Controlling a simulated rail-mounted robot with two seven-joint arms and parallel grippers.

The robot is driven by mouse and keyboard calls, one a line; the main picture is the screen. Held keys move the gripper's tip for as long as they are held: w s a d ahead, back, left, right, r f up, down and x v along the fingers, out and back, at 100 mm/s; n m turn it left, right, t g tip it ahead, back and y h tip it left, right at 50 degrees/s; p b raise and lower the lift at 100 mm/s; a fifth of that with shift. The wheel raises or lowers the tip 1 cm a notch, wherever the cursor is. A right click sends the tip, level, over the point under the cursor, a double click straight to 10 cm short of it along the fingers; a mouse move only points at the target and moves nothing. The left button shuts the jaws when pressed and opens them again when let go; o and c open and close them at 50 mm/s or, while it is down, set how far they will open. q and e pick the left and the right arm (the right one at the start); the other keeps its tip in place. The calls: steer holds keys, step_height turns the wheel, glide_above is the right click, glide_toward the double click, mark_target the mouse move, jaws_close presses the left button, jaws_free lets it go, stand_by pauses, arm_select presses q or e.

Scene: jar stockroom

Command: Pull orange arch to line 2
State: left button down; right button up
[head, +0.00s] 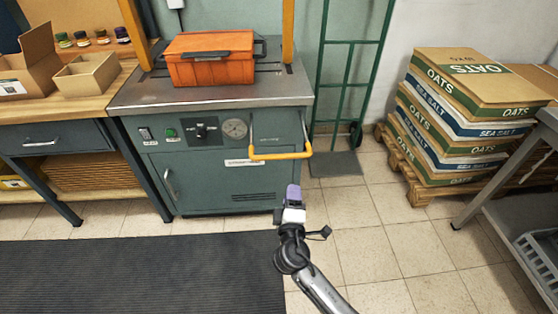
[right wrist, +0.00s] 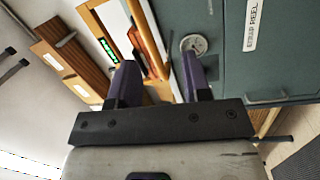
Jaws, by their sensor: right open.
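An orange-yellow U-shaped bar (head: 280,155) sits on two grey arms at the front right of the green machine (head: 220,175). Two orange uprights, left (head: 135,35) and right (head: 288,30), also rise from the machine's top and leave the picture. Line marks are too small to make out. My right gripper (head: 293,191) is below the bar in the head view and apart from it. In the right wrist view its two purple fingers (right wrist: 158,60) are spread with nothing held between them. The machine's dial (right wrist: 194,44) shows beyond them. My left gripper is not in view.
An orange crate (head: 210,60) stands on the machine's top. A workbench (head: 60,105) with boxes and jars is at left. A green hand truck (head: 350,80) and stacked sacks (head: 470,120) stand at right.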

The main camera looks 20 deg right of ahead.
arm_select(q)
steer(key=b+x, duration=0.3)
steer(key=shift+s+d+f, duration=0.1)
steer(key=shift+f, duration=0.05)
arm_select(e)
steer(key=w+d+r+n+t+y, duration=0.1)
steer(key=w+r, duration=0.1)
steer(key=w, duration=0.5)
steer(key=w+r+n+t+y, duration=0.1)
steer(key=w+r+n, duration=0.1)
steer(key=w, duration=0.5)
steer(key=shift+d+r, duration=0.25)
steer(key=shift+d, duration=0.15)
steer(key=shift+c, duration=0.3)
jaws_close()
